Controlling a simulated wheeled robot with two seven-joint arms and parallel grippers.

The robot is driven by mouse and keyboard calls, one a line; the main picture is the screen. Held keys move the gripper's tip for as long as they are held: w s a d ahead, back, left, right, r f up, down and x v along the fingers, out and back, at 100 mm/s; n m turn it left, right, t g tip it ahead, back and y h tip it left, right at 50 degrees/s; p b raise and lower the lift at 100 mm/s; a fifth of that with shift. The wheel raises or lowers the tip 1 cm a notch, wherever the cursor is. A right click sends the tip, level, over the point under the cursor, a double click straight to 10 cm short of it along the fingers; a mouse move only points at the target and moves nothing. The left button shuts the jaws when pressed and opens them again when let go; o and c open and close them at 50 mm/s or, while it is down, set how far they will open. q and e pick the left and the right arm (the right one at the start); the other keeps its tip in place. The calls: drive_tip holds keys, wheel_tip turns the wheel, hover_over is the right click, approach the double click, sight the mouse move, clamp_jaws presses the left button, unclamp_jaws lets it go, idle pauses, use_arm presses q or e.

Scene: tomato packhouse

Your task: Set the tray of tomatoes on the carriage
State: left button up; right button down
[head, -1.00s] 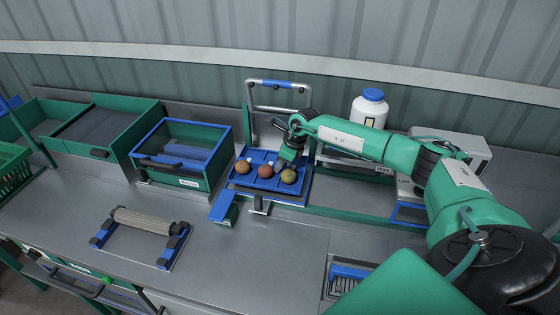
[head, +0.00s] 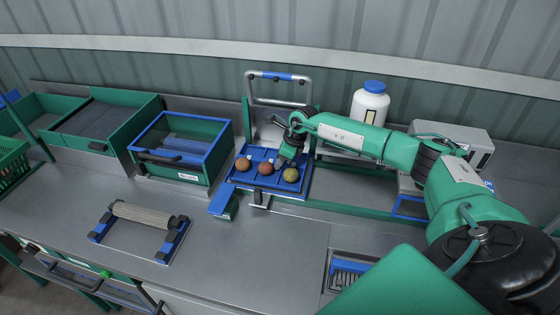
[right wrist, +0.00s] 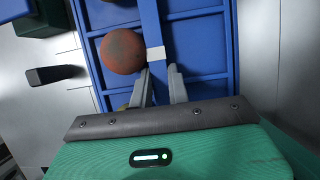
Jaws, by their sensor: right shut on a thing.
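The blue tray (head: 265,185) holds three tomatoes in a row: an orange one (head: 242,164), a redder one (head: 265,168) and a yellow-green one (head: 291,174). My right gripper (right wrist: 160,76) is shut on the tray's raised middle bar (right wrist: 151,25), near a white band. One tomato (right wrist: 123,51) shows beside it in the right wrist view. The carriage (head: 278,76), with a chrome hoop handle, stands at and behind the tray. The tray looks level over it; I cannot tell whether they touch. My left gripper is out of view.
A green bin with a blue rim (head: 181,150) stands close left of the tray. A white bottle with a blue cap (head: 370,105) and a grey box (head: 455,140) stand behind my right arm. A roller stand (head: 140,222) is at front left. The bench front centre is clear.

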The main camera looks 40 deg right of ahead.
drive_tip(key=shift+f+b, duration=0.45)
drive_tip(key=shift+f, duration=0.05)
drive_tip(key=c, duration=1.3)
unclamp_jaws()
drive_tip(key=shift+c, duration=0.2)
drive_tip(key=shift+c, duration=1.2)
drive_tip(key=shift+r+p, duration=1.8)
drive_tip(key=shift+r, duration=1.75)
drive_tip(key=shift+f, duration=0.1)
